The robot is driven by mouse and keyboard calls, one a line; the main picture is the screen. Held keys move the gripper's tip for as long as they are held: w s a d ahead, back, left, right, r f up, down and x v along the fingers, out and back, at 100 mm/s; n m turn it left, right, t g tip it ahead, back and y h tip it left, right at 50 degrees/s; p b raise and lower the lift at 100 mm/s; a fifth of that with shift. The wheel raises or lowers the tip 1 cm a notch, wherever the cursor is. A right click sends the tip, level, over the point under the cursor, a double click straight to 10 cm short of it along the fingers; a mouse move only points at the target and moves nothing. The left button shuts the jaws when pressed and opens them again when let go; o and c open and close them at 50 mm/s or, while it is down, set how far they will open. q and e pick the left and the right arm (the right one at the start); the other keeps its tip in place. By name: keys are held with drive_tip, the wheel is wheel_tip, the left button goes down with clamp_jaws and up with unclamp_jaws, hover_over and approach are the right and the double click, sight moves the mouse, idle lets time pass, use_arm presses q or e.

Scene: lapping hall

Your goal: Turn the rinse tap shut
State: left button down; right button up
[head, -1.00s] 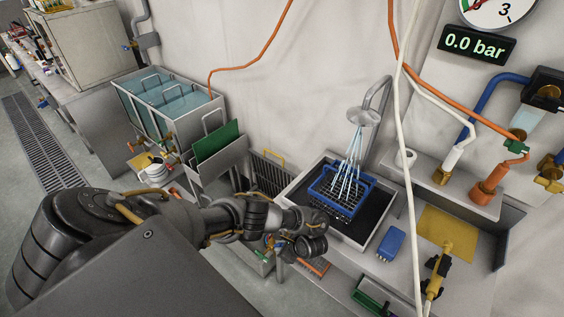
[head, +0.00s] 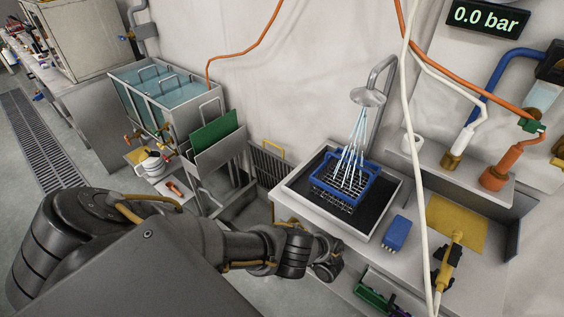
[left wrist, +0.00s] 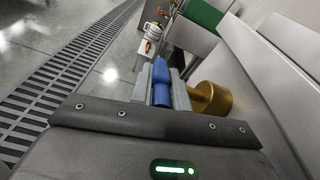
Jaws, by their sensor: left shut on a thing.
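In the left wrist view, a blue tap handle (left wrist: 161,82) sits between the fingers of my left gripper (left wrist: 164,88), which is shut on it. A round brass tap body (left wrist: 212,98) stands just right of the fingers. In the head view my left gripper (head: 328,268) is low at the front edge of the rinse sink (head: 284,198), and the handle is hidden there. Water (head: 353,140) runs from the shower head (head: 368,97) onto a blue basket (head: 347,184) in the sink. My right gripper is not in view.
A blue block (head: 396,233) and a yellow plate (head: 455,222) lie right of the sink. A white hose (head: 413,120) hangs in front of the bench. A rack with a green panel (head: 214,133) and water tanks (head: 165,85) stand left. A floor grate (left wrist: 75,85) runs beside the bench.

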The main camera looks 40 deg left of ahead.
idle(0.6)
use_arm(q)
drive_tip(key=c, duration=1.3)
unclamp_jaws()
drive_tip(key=shift+c, duration=0.2)
